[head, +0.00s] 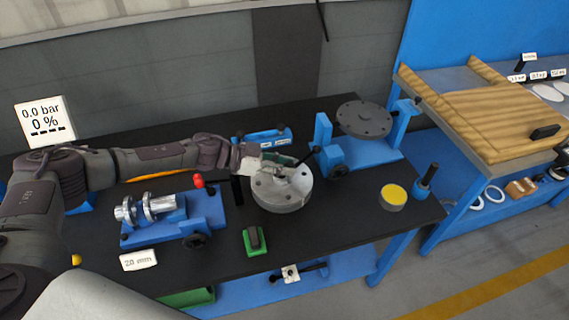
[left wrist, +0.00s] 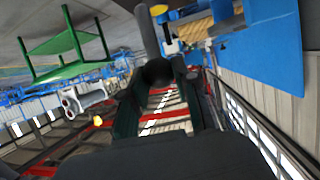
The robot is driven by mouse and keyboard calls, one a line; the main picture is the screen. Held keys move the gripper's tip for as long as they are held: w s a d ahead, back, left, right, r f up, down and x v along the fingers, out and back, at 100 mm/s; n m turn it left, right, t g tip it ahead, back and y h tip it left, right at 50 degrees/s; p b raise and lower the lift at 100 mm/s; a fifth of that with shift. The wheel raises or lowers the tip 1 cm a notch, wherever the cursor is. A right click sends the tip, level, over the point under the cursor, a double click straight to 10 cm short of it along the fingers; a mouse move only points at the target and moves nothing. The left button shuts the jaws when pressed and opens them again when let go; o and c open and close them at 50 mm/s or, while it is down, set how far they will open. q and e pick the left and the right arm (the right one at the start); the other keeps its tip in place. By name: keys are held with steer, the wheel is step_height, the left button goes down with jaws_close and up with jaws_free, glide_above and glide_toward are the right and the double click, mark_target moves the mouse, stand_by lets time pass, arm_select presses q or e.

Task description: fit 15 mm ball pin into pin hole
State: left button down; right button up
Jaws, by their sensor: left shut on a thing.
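My left gripper (head: 287,162), with green fingers, is above the grey flanged shell (head: 283,196) on the black table. In the left wrist view its fingers (left wrist: 158,95) are shut on the dark ball pin (left wrist: 147,32). The ball end sits between the fingers and the shaft points away from the gripper. In the head view a thin dark shaft with a round end (head: 315,151) shows right of the fingers, close to a blue fixture. The shell's flange has several small holes; I cannot tell which hole is the pin hole. My right gripper is not in view.
The blue fixture (head: 360,150) carries a grey round flange (head: 365,119). A blue vise (head: 205,205) with a metal shaft stands at left. A yellow-topped tin (head: 393,196), a green block (head: 254,240) and a "20 mm" card (head: 138,260) lie on the table.

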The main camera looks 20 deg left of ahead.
arm_select(q)
steer(key=shift+r+p, duration=0.15)
steer(key=shift+p, duration=0.15)
steer(key=b, duration=0.4)
glide_above(284, 198)
steer(key=shift+f, duration=3.05)
steer(key=shift+r+p, duration=0.1)
steer(key=shift+p, duration=0.3)
steer(key=shift+p, duration=0.65)
steer(key=shift+f+b, duration=0.8)
steer(key=shift+f, duration=0.4)
steer(key=shift+f+b, duration=1.25)
steer(key=shift+f, duration=0.5)
steer(key=c, duration=0.8)
jaws_free()
